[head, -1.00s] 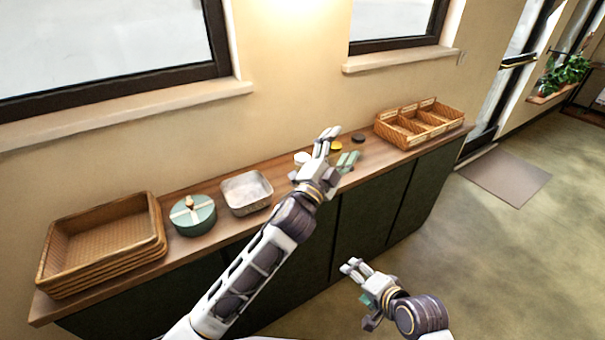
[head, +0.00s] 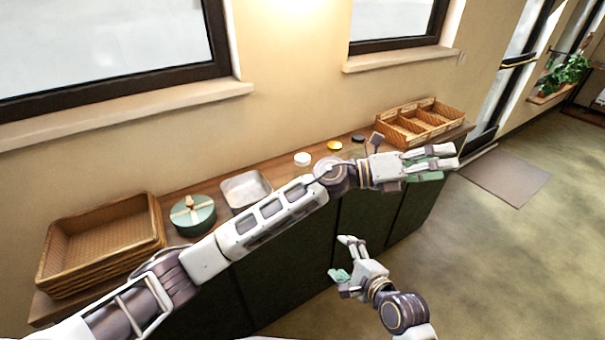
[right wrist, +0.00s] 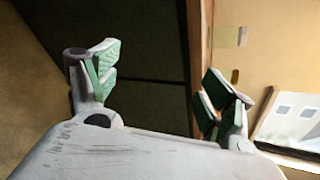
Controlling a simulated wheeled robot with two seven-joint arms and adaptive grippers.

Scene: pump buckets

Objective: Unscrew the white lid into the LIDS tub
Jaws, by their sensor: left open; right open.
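The white lid (head: 302,158) is a small round white shape on the wooden counter, just behind my left forearm in the head view. What it sits on is too small to tell. No LIDS label is readable; a grey metal tub (head: 245,187) stands on the counter to the left, partly behind my left arm. My left gripper (head: 452,157) is open and appears empty, in front of the counter's right part, well right of the white lid. My right gripper (head: 342,257) is open, low in front of the dark cabinet. The right wrist view shows its green-padded fingers (right wrist: 155,80) apart with nothing between.
A yellow round item (head: 334,146) and a black one (head: 358,138) sit right of the white lid. A divided wicker basket (head: 432,103) is at the right end. A green round box (head: 192,217) and stacked wicker trays (head: 102,240) are at the left.

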